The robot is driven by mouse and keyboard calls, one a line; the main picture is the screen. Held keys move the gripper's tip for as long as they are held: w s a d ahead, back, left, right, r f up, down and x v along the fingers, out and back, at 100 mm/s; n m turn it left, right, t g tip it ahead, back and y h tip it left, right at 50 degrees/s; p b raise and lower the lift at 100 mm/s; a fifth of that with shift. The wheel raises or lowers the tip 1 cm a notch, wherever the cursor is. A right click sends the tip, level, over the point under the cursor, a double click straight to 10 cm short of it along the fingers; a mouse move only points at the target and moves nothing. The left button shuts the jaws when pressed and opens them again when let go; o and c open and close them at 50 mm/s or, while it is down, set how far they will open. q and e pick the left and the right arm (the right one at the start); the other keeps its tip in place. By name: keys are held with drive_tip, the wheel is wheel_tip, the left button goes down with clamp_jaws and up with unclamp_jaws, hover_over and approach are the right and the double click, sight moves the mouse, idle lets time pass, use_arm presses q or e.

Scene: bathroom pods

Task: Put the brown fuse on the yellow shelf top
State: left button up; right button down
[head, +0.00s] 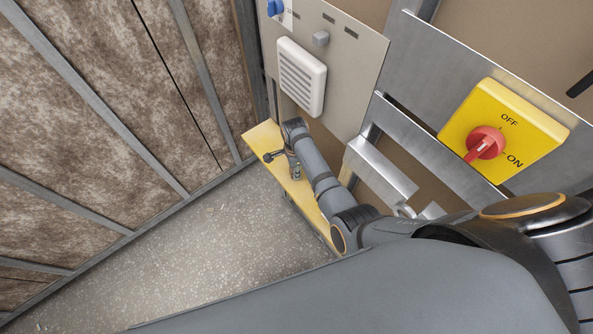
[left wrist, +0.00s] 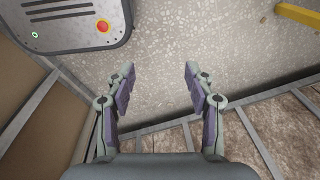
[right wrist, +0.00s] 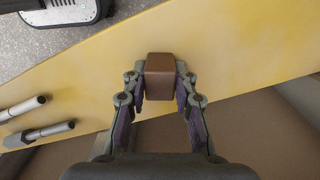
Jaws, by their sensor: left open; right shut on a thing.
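The brown fuse (right wrist: 160,78) is a small brown block between the fingertips of my right gripper (right wrist: 160,88) in the right wrist view. That gripper is shut on it. The yellow shelf top (right wrist: 225,60) lies directly beneath the fuse; I cannot tell whether the fuse touches it. In the head view my right arm reaches down to the yellow shelf (head: 264,138), with the right gripper (head: 296,172) over it; the fuse cannot be made out there. My left gripper (left wrist: 158,75) is open and empty above the speckled floor in the left wrist view.
Two grey metal pins (right wrist: 24,107) lie at the left in the right wrist view. In the head view a vented white box (head: 302,77) and a yellow switch box (head: 503,128) with a red knob are on the wall side. The speckled floor (head: 205,250) is clear.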

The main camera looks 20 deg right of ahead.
drive_tip(key=shift+s+r, duration=0.1)
drive_tip(key=shift+s, duration=0.1)
drive_tip(key=shift+s+a, duration=0.1)
drive_tip(key=shift+a, duration=0.1)
drive_tip(key=c, duration=1.4)
unclamp_jaws()
drive_tip(key=shift+a, duration=0.15)
drive_tip(key=shift+c, duration=0.2)
drive_tip(key=o, duration=0.4)
drive_tip(key=shift+f, duration=0.2)
use_arm(q)
drive_tip(key=shift+s+a, duration=0.3)
drive_tip(key=shift+a, duration=0.25)
use_arm(e)
drive_tip(key=shift+r, duration=0.1)
drive_tip(key=shift+r, duration=0.4)
wheel_tip(320, 180, up, 6)
drive_tip(key=p, duration=0.6)
drive_tip(key=shift+f, duration=0.2)
use_arm(q)
drive_tip(key=r, duration=0.5)
drive_tip(key=shift+w+d+r, duration=0.1)
drive_tip(key=shift+w+r, duration=0.15)
drive_tip(key=shift+r, duration=0.1)
use_arm(e)
wheel_tip(320, 180, up, 6)
